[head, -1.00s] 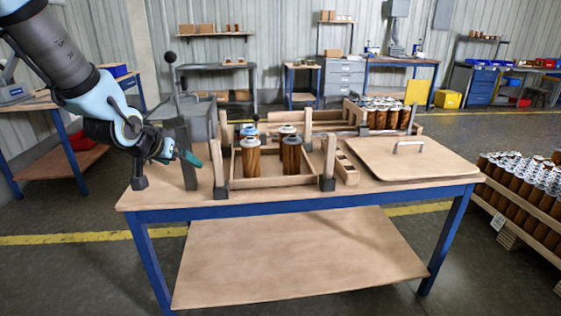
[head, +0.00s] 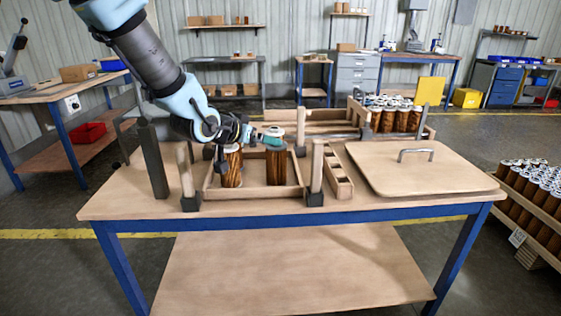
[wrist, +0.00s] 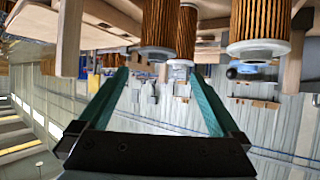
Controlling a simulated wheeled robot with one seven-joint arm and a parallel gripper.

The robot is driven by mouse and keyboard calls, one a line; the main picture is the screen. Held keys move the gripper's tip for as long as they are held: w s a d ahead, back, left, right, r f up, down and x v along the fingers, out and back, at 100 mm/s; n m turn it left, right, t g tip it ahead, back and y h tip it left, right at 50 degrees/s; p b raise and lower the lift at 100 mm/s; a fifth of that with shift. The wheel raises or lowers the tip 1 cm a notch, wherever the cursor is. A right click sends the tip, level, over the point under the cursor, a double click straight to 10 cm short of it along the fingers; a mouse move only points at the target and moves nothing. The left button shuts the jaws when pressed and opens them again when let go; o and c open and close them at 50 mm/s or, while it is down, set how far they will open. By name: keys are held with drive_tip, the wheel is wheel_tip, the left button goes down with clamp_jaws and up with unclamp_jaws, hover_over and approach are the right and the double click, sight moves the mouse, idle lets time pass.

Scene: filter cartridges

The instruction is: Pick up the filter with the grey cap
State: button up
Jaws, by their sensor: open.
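Two filters with brown pleated bodies stand at the front of the wooden tray (head: 247,192). The front right filter (head: 277,168) has its cap mostly hidden by my gripper (head: 270,140). In the wrist view, which is upside down, one filter (wrist: 158,22) with a greyish cap lines up between my open, empty teal fingers (wrist: 153,80). The fingertips are around its cap level; whether they reach it I cannot tell. The front left filter (head: 232,168) has its top partly hidden by my arm; another filter with a white cap (head: 274,131) stands behind.
Wooden posts (head: 316,168) with dark feet stand at the tray's corners. A crate of several filters (head: 398,118) stands at the back.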

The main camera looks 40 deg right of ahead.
sight(276, 162)
drive_tip(key=shift+s+p+x, duration=0.2)
drive_tip(key=shift+p+x, duration=0.7)
drive_tip(key=shift+x, duration=3.6)
drive_tip(key=shift+d+r, duration=0.1)
clamp_jaws()
